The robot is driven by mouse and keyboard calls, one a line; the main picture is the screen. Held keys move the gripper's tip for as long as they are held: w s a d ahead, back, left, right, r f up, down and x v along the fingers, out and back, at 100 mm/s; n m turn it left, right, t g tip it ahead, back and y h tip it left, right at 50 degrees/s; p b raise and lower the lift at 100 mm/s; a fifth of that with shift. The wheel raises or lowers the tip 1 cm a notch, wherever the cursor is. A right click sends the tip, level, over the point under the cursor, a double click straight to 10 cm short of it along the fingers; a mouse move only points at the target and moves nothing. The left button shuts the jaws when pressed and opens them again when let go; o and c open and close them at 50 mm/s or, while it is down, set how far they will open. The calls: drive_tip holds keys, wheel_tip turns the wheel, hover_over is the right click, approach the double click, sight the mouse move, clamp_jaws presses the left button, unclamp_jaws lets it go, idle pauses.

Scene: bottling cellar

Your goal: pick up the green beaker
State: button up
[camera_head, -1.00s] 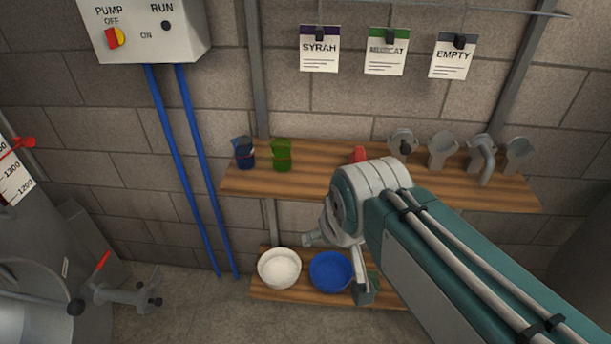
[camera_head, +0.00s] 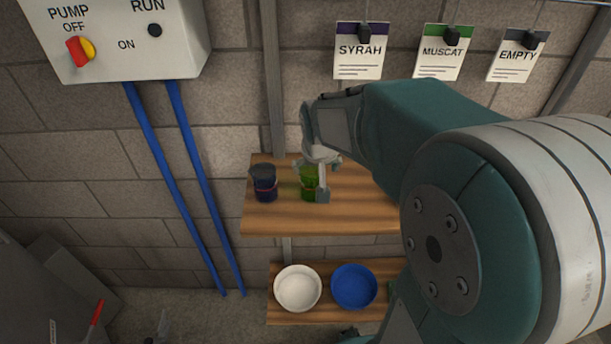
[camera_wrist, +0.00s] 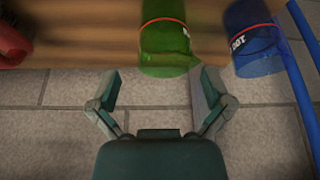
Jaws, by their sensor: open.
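The green beaker (camera_head: 307,190) stands on the upper wooden shelf, partly hidden by my gripper (camera_head: 312,178) in the head view. In the wrist view the green beaker (camera_wrist: 165,38), with a red band, is at top centre. My gripper (camera_wrist: 157,80) is open there, its two fingers spread apart. The beaker's near end shows at the gap between the fingertips, with no clear contact on either side. I cannot tell how deep it is between them.
A dark blue beaker (camera_head: 264,184) stands just left of the green one; in the wrist view the blue beaker (camera_wrist: 252,42) is close by the right finger. A red object (camera_wrist: 12,45) shows at left there. White (camera_head: 298,288) and blue (camera_head: 354,287) bowls sit on the lower shelf (camera_head: 330,317).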

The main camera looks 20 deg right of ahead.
sight(311, 174)
drive_tip(key=x, duration=0.2)
drive_tip(key=w+x, duration=0.1)
drive_tip(key=x, duration=0.2)
drive_tip(key=shift+w+a+f, duration=0.15)
drive_tip(key=c, duration=1)
